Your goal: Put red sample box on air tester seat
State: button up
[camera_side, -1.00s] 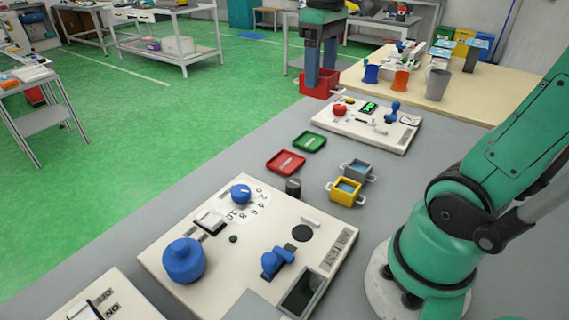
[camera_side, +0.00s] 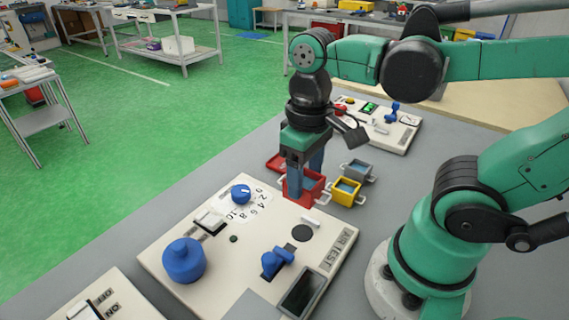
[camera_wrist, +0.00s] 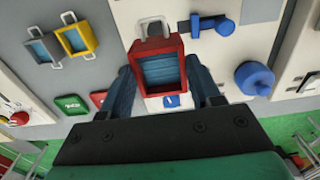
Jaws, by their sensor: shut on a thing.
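The red sample box (camera_side: 311,192) has an open top, a blue inside and pale handles. My gripper (camera_side: 305,178) points down and is shut on it, with blue fingers on two opposite sides. In the wrist view the box (camera_wrist: 137,72) sits between the fingers (camera_wrist: 163,88). It is over the back edge of the white air tester panel (camera_side: 205,262); I cannot tell how high. A black round spot (camera_side: 302,233), which may be the seat, lies bare on the panel, in front of the box.
The yellow box (camera_side: 345,192) and grey box (camera_side: 357,171) stand close to the right of the red box. The tester carries a blue lever (camera_side: 276,260), a blue dial (camera_side: 241,194) and a large blue knob (camera_side: 183,260). Another panel (camera_side: 390,130) stands behind.

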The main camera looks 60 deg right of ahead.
jog(key=shift+f, duration=4.45)
jog(key=shift+f, duration=0.1)
jog(key=o, duration=1.3)
jog(key=shift+c, duration=0.2)
notch_tip(320, 180, up, 12)
jog(key=shift+f, duration=0.1)
jog(key=w+d+f+t, duration=0.1)
jog(key=w+f+t, duration=0.1)
jog(key=w+t, duration=0.4)
jog(key=shift+w+d+t, duration=0.35)
jog(key=shift+t, duration=0.25)
